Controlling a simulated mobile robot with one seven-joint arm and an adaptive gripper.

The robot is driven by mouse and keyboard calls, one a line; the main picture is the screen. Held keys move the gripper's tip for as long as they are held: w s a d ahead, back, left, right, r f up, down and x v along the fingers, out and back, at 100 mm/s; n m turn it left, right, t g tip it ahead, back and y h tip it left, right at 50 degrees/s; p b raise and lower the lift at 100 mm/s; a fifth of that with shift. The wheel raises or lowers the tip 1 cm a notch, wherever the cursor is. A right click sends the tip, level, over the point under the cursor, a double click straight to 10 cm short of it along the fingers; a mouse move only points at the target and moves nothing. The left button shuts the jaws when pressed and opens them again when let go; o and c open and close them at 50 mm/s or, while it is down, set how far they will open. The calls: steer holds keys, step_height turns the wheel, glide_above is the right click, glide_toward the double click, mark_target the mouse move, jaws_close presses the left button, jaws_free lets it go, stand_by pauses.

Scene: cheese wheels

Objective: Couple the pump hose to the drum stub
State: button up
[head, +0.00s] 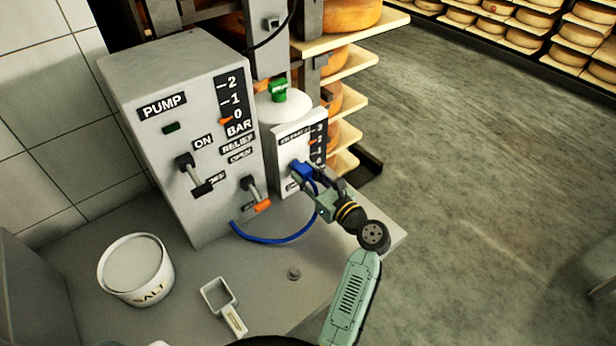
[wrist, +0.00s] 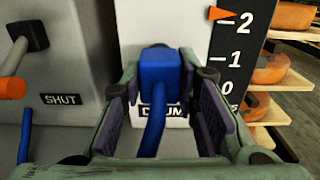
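The pump (head: 165,120) is a grey box with levers and a gauge. A blue hose (head: 275,241) loops from its base to a blue end fitting (head: 301,170) at the front of the white drum panel (head: 290,148). In the wrist view the fitting (wrist: 160,72) stands in front of the panel, partly over its DRUM label. My gripper (head: 312,178) has its fingertips on either side of the fitting and appears shut on it. The hose hangs down between the fingers. The drum stub is hidden behind the fitting, so I cannot tell whether they are joined.
The orange-tipped relief lever (head: 255,193) is left of my gripper; SHUT is lettered near it. The pump pointer is near 0. A salt tub (head: 135,268) and scoop (head: 222,306) occupy the front worktop. Cheese shelves (head: 345,65) stand behind; the floor at right is clear.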

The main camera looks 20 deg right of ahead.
steer(key=o, duration=0.5)
steer(key=shift+s, duration=0.1)
steer(key=v, duration=1.2)
